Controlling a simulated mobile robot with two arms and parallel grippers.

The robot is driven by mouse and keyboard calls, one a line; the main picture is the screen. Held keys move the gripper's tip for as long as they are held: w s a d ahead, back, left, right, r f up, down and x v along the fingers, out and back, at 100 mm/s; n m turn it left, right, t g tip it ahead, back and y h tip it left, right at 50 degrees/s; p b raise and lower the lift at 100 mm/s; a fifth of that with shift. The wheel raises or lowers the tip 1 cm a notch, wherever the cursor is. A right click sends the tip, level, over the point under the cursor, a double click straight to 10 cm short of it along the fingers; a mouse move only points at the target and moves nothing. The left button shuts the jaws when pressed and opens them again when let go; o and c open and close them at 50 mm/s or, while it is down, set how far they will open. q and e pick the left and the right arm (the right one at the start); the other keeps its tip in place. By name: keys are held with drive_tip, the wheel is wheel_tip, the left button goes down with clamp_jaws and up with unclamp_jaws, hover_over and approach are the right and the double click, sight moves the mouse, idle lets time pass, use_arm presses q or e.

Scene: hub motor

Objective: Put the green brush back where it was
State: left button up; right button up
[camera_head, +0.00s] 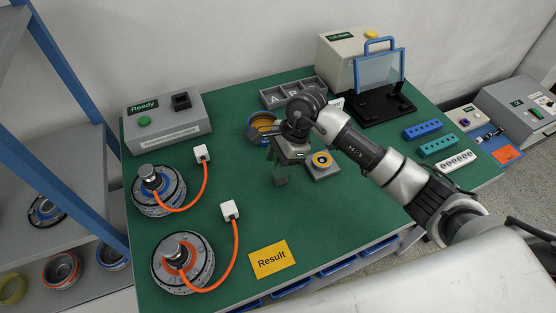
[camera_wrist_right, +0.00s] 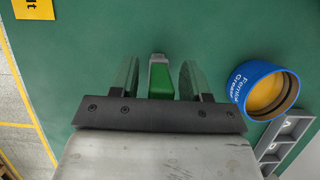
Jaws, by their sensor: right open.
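The green brush (camera_wrist_right: 160,82) shows in the right wrist view as a green block with a grey end. It lies between the two fingers of my right gripper (camera_wrist_right: 158,80), with a gap on each side. In the head view my right gripper (camera_head: 281,168) points down over the green table, and it largely hides the brush there. The gripper is open. Whether the brush touches the table I cannot tell. A blue grease can (camera_wrist_right: 268,92) stands right of the gripper in the wrist view, and behind it in the head view (camera_head: 257,136). My left gripper is not in view.
Lettered grey bins (camera_head: 291,93) are behind. Two hub motors (camera_head: 182,262) with orange cables stand left, and a yellow Result card (camera_head: 272,259) lies in front.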

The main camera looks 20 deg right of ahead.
drive_tip(key=shift+r, duration=0.3)
drive_tip(key=b+v, duration=0.1)
drive_tip(key=v, duration=1)
drive_tip(key=shift+d+r, duration=0.15)
drive_tip(key=shift+r, duration=0.2)
drive_tip(key=shift+f, duration=0.1)
